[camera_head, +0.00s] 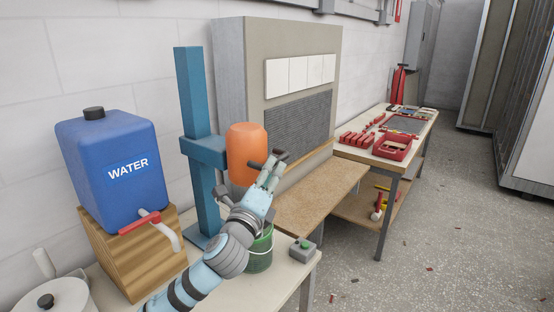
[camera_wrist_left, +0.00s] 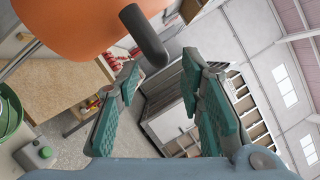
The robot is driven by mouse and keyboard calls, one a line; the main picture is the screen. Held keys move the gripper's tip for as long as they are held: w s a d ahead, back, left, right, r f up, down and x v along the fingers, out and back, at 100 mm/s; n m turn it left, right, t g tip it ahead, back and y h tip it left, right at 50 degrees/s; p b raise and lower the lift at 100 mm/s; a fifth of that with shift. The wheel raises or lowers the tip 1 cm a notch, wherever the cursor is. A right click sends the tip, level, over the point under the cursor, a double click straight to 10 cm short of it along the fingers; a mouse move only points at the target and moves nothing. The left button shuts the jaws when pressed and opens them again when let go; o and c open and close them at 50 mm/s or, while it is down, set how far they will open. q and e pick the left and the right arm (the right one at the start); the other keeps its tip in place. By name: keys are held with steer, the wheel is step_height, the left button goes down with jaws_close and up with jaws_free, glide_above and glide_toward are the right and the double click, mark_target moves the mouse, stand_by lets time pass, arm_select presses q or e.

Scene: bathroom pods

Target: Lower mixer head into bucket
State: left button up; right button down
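The mixer has a blue column (camera_head: 195,110) and an orange head (camera_head: 243,143), raised above the green bucket (camera_head: 262,262). A dark handle (camera_wrist_left: 143,32) sticks out from the orange head (camera_wrist_left: 75,25). My left gripper (camera_head: 268,170) is by the handle, in front of the head's lower right side. In the left wrist view its two teal-padded fingers (camera_wrist_left: 163,90) stand wide apart, with the handle's end in the gap near the fingertips; I see no contact. My arm partly hides the bucket; its rim also shows in the left wrist view (camera_wrist_left: 10,112). My right gripper is out of view.
A blue water tank (camera_head: 105,150) on a wooden stand is at the left. A grey box with a green button (camera_head: 303,249) sits at the table's right corner. Behind stand a grey panelled unit (camera_head: 295,110) and a bench with red tools (camera_head: 392,147). The floor at right is mostly clear.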

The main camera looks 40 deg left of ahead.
mark_target(278, 157)
arm_select(q)
steer(key=x, duration=0.6)
steer(key=shift+d+p, duration=0.1)
steer(key=shift+p, duration=0.25)
steer(key=shift+f, duration=0.1)
jaws_close()
